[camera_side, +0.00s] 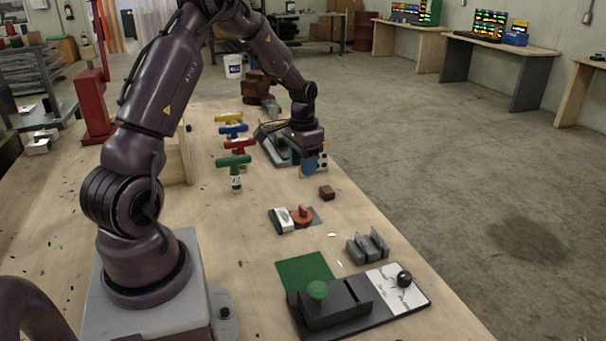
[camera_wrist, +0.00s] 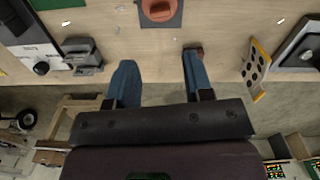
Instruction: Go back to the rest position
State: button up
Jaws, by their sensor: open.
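My gripper (camera_side: 312,170) hangs over the far part of the wooden table in the side view, beside the row of T-handled tools. In the wrist view its two blue fingers (camera_wrist: 160,75) are spread wide, with nothing between them. A small brown block (camera_side: 326,192) lies on the table just in front of the gripper in the side view. In the wrist view, a brown block (camera_wrist: 193,46) shows near the tip of the right finger; I cannot tell if they touch. A yellow-edged plate with holes (camera_wrist: 256,68) stands to the right of the fingers.
Yellow, blue, red and green (camera_side: 234,162) T-handles stand left of the gripper. An orange knob (camera_side: 302,214), white box (camera_side: 281,220), grey slotted block (camera_side: 368,246), green mat (camera_side: 292,264) and black green-buttoned device (camera_side: 338,308) lie nearer. A grey sloped device (camera_side: 272,143) is close behind.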

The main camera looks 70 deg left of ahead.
jog(key=shift+r, duration=0.1)
jog(key=s+d+r+t, duration=0.2)
jog(key=s+d+r, duration=0.2)
jog(key=d+r, duration=0.2)
jog(key=s+d+r+m+t, duration=0.1)
jog(key=s+d+r, duration=0.4)
jog(key=d, duration=0.6)
jog(key=s+d+r+t, duration=0.2)
jog(key=s+d+r, duration=0.3)
jog(key=d+r, duration=0.4)
jog(key=shift+s+d+r+m+t, duration=0.2)
jog(key=shift+s+d+m+t, duration=0.1)
jog(key=shift+m, duration=0.1)
